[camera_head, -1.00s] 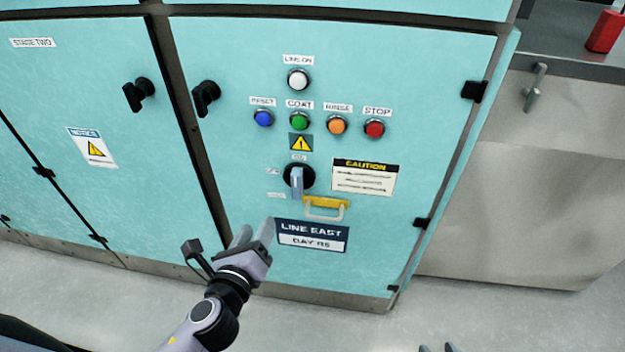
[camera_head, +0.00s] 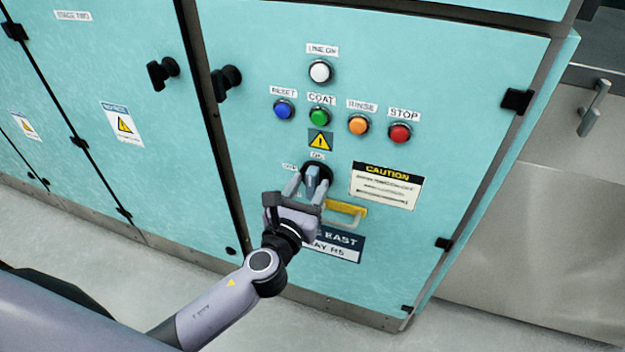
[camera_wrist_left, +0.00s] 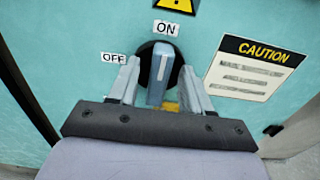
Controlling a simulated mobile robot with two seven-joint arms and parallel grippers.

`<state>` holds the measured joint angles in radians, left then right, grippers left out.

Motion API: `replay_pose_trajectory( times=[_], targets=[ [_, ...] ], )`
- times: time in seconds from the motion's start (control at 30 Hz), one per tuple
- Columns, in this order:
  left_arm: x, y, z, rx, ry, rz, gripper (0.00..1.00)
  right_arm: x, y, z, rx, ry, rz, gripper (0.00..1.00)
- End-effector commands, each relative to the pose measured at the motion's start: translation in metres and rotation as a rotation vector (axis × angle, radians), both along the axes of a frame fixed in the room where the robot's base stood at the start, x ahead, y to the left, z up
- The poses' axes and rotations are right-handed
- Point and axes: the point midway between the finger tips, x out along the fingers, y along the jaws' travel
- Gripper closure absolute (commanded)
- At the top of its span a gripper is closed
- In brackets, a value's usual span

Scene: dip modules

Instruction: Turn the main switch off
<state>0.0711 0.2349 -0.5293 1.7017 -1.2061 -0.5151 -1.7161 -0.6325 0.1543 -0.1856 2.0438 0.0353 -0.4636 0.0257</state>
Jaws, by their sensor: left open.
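The main switch is a grey-blue handle (camera_head: 312,180) on a black round base (camera_head: 319,168), low on the teal cabinet door. In the left wrist view the handle (camera_wrist_left: 160,78) stands upright, its pale line toward the ON label (camera_wrist_left: 166,28). The OFF label (camera_wrist_left: 114,58) is at its left. My left gripper (camera_head: 308,188) is open, one finger on each side of the handle. It also shows in the left wrist view (camera_wrist_left: 160,85), with small gaps beside the handle; I cannot tell whether either finger touches. My right gripper is not in view.
A yellow bracket with a grey loop (camera_head: 345,213) sits just right below the switch. A caution sign (camera_head: 386,186) is to the right. Above are a red button (camera_head: 399,133), an orange one (camera_head: 358,124), a green one (camera_head: 319,117) and others. Black door handles (camera_head: 226,82) are at left.

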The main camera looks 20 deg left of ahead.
Motion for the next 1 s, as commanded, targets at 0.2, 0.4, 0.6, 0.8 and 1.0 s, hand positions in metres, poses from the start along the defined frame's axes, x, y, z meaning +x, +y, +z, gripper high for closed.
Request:
replay_pose_trajectory(
  times=[0.2, 0.4, 0.6, 0.8, 1.0],
  targets=[
    [0.021, -0.001, 0.0, 0.0, 0.0, 0.001, 0.51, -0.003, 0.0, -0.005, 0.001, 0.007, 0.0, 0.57],
    [0.024, -0.001, 0.0, -0.001, 0.001, 0.0, 0.51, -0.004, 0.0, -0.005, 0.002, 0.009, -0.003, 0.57],
    [0.024, -0.001, 0.0, -0.001, 0.001, 0.0, 0.71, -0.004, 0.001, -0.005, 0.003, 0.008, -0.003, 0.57],
    [0.024, -0.001, 0.0, -0.001, 0.001, 0.0, 1.0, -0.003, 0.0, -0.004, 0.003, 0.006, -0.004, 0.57],
    [0.024, 0.0, 0.0, -0.023, 0.002, 0.0, 1.0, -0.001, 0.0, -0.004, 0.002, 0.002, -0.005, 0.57]
  ],
)
